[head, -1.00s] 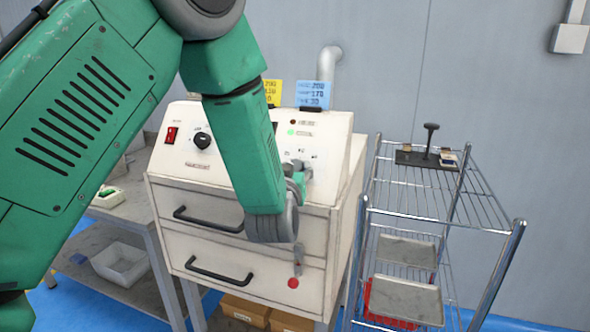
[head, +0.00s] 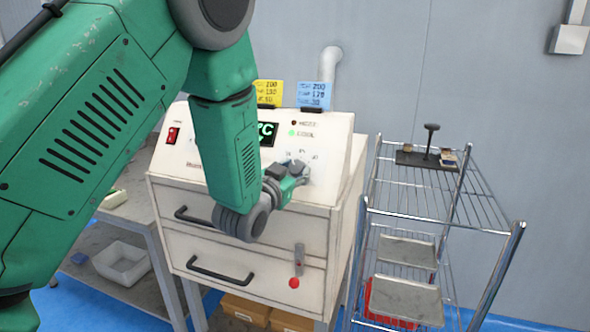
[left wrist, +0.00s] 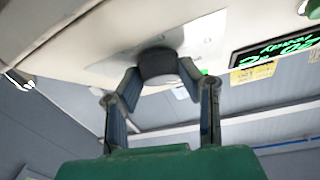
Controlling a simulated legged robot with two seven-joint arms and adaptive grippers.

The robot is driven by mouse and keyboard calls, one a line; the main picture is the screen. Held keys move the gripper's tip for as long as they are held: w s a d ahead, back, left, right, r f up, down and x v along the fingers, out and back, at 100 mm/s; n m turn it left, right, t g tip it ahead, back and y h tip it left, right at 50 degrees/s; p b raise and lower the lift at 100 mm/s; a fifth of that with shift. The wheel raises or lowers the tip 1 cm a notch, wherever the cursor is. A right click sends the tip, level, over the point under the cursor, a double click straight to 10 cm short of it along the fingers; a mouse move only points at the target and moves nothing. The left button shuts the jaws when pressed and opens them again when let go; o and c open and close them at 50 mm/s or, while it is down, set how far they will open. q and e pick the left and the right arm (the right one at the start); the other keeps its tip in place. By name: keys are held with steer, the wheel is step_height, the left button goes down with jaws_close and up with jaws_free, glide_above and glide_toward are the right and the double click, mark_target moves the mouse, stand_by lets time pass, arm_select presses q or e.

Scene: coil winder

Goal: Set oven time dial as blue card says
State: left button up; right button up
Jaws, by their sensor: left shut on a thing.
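The cream oven (head: 340,165) stands ahead with its sloped control panel facing me. The blue card (head: 314,96) is clipped on top of it; its small figures seem to read 200, 170 and 30. My left gripper (head: 299,171) is at the right-hand dial on the panel and mostly hides it. In the left wrist view, the dark round time dial (left wrist: 158,66) sits between the two fingers of my left gripper (left wrist: 160,80), which are shut on its sides. Scale marks show around the dial, but its pointer cannot be made out. My right gripper is not in view.
A yellow card (head: 269,93) stands left of the blue one. A lit green display (head: 267,134) is partly behind my left arm. A red switch (head: 173,134) is at the panel's left. A wire rack (head: 480,200) stands close on the right.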

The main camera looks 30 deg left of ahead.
arm_select(q)
steer(key=shift+a+r+m+h+p, duration=0.15)
steer(key=shift+m+h+p, duration=0.1)
steer(key=shift+m+h, duration=0.9)
steer(key=shift+d+r+m+h+p, duration=0.1)
steer(key=shift+m+h+p, duration=0.15)
steer(key=shift+m+h, duration=0.9)
steer(key=shift+m, duration=0.6)
steer(key=o, duration=1.1)
steer(key=shift+w+f, duration=0.1)
steer(key=shift+o, duration=0.2)
steer(key=shift+g, duration=0.3)
steer(key=s+a, duration=0.1)
steer(key=s, duration=1.1)
steer(key=shift+w, duration=0.1)
